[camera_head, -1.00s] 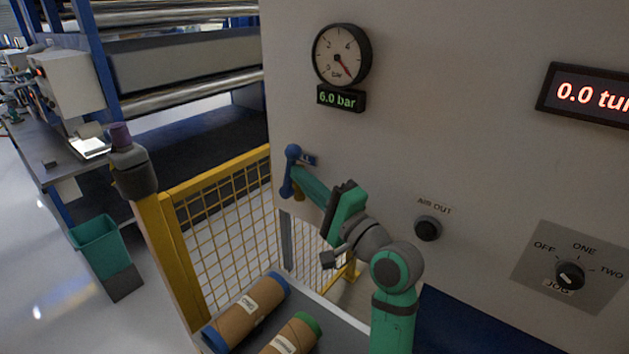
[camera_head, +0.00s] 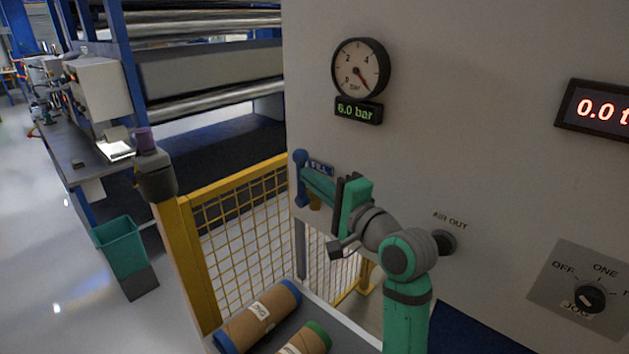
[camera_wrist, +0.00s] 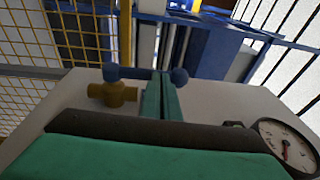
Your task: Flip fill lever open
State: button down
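The fill lever (camera_head: 300,178) is a blue bar with a ball at each end, upright beside the blue FILL label (camera_head: 321,168) at the panel's left edge. In the wrist view the lever (camera_wrist: 140,73) runs crosswise, with the brass valve body (camera_wrist: 112,93) beside it. My gripper (camera_head: 307,183) reaches the lever from the right. In the wrist view its two green fingers (camera_wrist: 160,78) are together, with only a thin line between them. Their tips overlap the bar near one ball, and the bar does not appear pinched. Whether they touch it is unclear.
The pressure gauge (camera_head: 360,68) stands above, over a 6.0 bar display (camera_head: 358,110). My arm partly covers the AIR OUT port (camera_head: 446,241). A JOG selector (camera_head: 590,297) is at right. A yellow mesh fence (camera_head: 245,225) and cardboard rolls (camera_head: 262,316) lie left and below.

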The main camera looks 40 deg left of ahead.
jog(key=s+d, duration=0.1)
jog(key=d, duration=0.9)
jog(key=shift+s+d+f, duration=0.3)
jog(key=shift+f, duration=0.1)
